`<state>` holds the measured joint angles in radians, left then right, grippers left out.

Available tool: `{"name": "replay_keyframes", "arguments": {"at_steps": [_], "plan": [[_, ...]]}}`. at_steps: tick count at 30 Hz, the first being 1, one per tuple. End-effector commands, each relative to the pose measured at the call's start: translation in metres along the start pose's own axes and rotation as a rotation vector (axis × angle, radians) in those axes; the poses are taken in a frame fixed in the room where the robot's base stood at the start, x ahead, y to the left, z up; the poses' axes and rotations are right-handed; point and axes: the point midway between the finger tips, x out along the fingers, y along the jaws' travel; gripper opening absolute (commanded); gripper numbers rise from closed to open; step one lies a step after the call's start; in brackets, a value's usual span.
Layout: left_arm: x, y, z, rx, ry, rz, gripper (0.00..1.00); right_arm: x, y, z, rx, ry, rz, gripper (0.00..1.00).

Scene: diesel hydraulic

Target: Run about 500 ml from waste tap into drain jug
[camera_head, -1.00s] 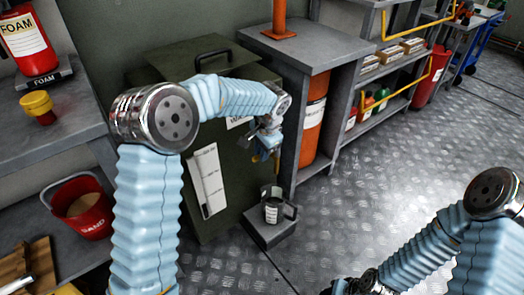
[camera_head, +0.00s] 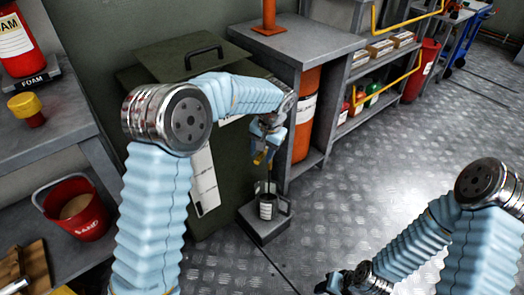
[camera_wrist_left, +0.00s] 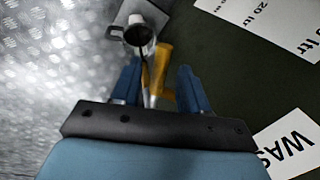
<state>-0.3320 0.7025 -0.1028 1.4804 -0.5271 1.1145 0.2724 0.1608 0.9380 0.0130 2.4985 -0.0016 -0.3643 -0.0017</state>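The waste tap has a yellow lever (camera_wrist_left: 161,66) and a pale spout on the dark green tank (camera_head: 232,172). My left gripper (camera_head: 264,150) is at the tap. In the left wrist view its two blue fingers (camera_wrist_left: 158,88) stand apart, with the lever and spout between them. The drain jug (camera_head: 267,207) stands upright below the tap; its dark mouth also shows in the left wrist view (camera_wrist_left: 137,36). A thin dark line, like a stream, runs from the spout into the jug. The jug's level is unreadable. My right gripper (camera_head: 338,283) is low, away from the tap, its fingers unclear.
The jug stands on a low grey block (camera_head: 262,227) on the metal floor. An orange drum (camera_head: 303,115) under a grey bench stands right of the tank. A red sand bucket (camera_head: 76,207) sits on the left shelf. The floor to the right is clear.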

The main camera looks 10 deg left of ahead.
Motion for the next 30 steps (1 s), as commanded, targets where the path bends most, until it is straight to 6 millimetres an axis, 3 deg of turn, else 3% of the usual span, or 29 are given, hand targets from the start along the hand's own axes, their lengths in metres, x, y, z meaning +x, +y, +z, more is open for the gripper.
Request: {"name": "replay_keyframes", "arguments": {"at_steps": [8, 11, 21, 25, 30], "plan": [[-0.006, 0.000, 0.000, 0.000, 0.001, 0.000, 0.44, -0.001, 0.000, 0.000, 0.000, 0.000, 0.000, 0.43], [-0.021, 0.000, -0.001, 0.000, 0.003, 0.001, 0.44, -0.002, -0.001, 0.000, 0.000, -0.001, -0.001, 0.43], [-0.103, 0.000, -0.001, 0.000, 0.003, 0.001, 0.44, -0.009, -0.007, 0.002, -0.004, -0.005, -0.005, 0.43], [-0.124, 0.000, -0.001, 0.000, 0.002, 0.000, 0.44, -0.012, -0.009, 0.002, -0.006, -0.006, -0.006, 0.43], [-0.137, 0.000, 0.000, 0.000, 0.000, 0.000, 0.44, -0.012, -0.009, 0.003, -0.006, -0.007, -0.007, 0.43]]}}
